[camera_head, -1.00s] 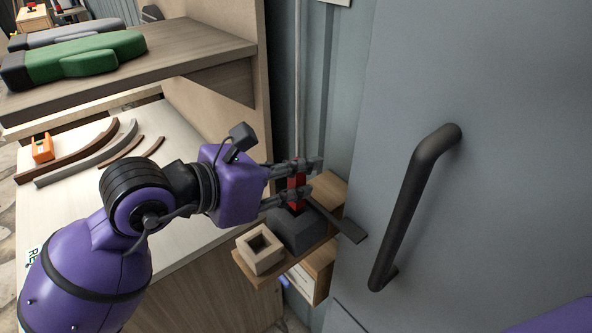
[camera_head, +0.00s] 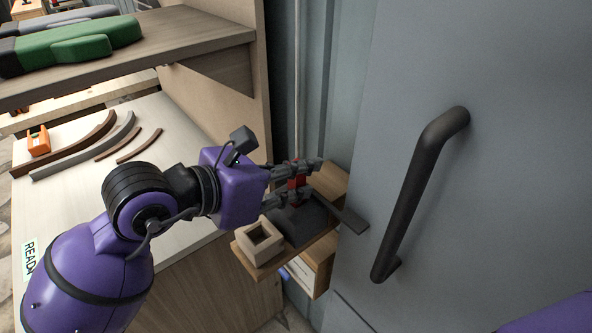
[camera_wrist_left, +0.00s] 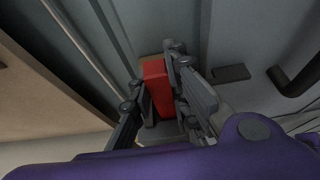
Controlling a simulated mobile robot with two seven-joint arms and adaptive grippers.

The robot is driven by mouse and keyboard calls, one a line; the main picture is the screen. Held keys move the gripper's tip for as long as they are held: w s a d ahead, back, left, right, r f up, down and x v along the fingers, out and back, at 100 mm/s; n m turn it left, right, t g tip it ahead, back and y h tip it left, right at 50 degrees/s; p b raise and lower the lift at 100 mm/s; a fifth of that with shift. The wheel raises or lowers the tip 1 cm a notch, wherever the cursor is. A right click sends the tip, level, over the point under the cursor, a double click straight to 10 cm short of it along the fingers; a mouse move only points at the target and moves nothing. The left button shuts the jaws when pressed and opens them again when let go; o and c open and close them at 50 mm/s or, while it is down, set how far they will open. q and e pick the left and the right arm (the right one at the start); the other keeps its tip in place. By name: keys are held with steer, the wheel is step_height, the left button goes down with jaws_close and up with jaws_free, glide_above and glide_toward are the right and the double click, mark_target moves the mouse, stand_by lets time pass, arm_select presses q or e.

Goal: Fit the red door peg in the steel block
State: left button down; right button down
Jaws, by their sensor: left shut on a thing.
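My left gripper (camera_head: 302,178) is shut on the red door peg (camera_head: 297,182), which stands roughly upright between the fingers. The peg also shows as a red block between the fingers in the left wrist view (camera_wrist_left: 156,88). The dark grey steel block (camera_head: 298,224) sits on a small wooden shelf, directly under the peg. The peg's lower end is at or just above the block's top; I cannot tell whether it is in a hole, as fingers and peg cover that spot. My right gripper is not in view.
A pale wooden block with a square hole (camera_head: 260,243) stands left of the steel block on the small shelf (camera_head: 250,268). A dark flat bar (camera_head: 342,214) juts out at right. The grey door (camera_head: 500,200) with its black handle (camera_head: 420,190) fills the right side.

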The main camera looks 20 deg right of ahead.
arm_select(q)
steer(key=shift+f+b, duration=0.4)
steer(key=shift+f, duration=0.5)
steer(key=c, duration=1.6)
jaws_free()
steer(key=shift+f, duration=0.1)
steer(key=shift+a, duration=0.1)
steer(key=shift+s+a, duration=0.1)
steer(key=shift+a, duration=0.15)
steer(key=v, duration=1.1)
steer(key=shift+s+r, duration=0.1)
steer(key=shift+r, duration=0.3)
